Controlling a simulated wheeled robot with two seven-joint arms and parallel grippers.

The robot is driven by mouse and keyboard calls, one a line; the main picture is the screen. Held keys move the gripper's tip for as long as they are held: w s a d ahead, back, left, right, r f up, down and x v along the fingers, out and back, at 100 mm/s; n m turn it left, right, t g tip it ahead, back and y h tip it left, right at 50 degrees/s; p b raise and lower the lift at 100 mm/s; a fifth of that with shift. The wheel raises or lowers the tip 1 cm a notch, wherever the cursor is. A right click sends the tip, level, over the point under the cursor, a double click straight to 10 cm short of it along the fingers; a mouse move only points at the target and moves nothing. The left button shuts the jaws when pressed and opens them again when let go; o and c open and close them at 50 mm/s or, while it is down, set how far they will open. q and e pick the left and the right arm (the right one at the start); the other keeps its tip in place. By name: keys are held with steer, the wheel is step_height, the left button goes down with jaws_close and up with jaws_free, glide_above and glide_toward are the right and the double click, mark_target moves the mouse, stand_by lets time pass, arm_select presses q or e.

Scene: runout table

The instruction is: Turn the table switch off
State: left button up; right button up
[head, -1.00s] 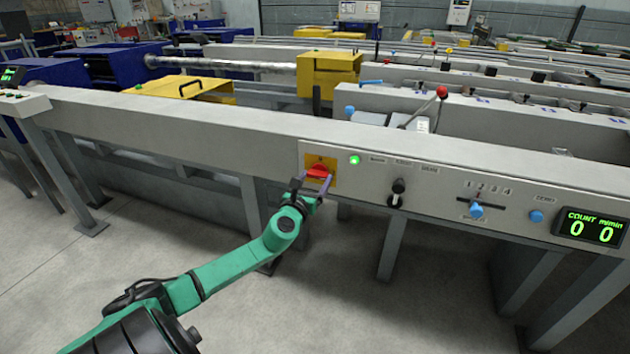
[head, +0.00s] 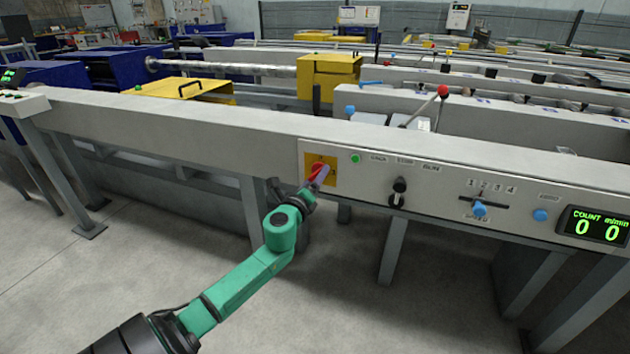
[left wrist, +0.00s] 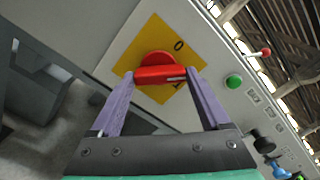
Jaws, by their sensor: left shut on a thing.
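The table switch is a red rotary handle (head: 316,171) on a yellow plate (head: 329,178) at the left end of the control panel. In the left wrist view the red handle (left wrist: 160,74) lies between the two purple fingers of my left gripper (left wrist: 160,78), which is shut on it. The yellow plate (left wrist: 190,50) shows a "0" mark and another mark partly hidden by a finger. In the head view the handle sits tilted, and my left gripper (head: 317,178) covers part of it. My right gripper is not in view.
Right of the switch, the panel holds a green lamp (head: 355,159), a black selector knob (head: 398,190), a blue slider knob (head: 479,209), a blue button (head: 540,215) and a display (head: 591,226) reading 0 and 0. The floor in front is clear.

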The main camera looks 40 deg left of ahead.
arm_select(q)
steer(key=n, duration=0.7)
steer(key=shift+p, duration=0.35)
steer(key=shift+a+n, duration=0.1)
steer(key=shift+n, duration=0.8)
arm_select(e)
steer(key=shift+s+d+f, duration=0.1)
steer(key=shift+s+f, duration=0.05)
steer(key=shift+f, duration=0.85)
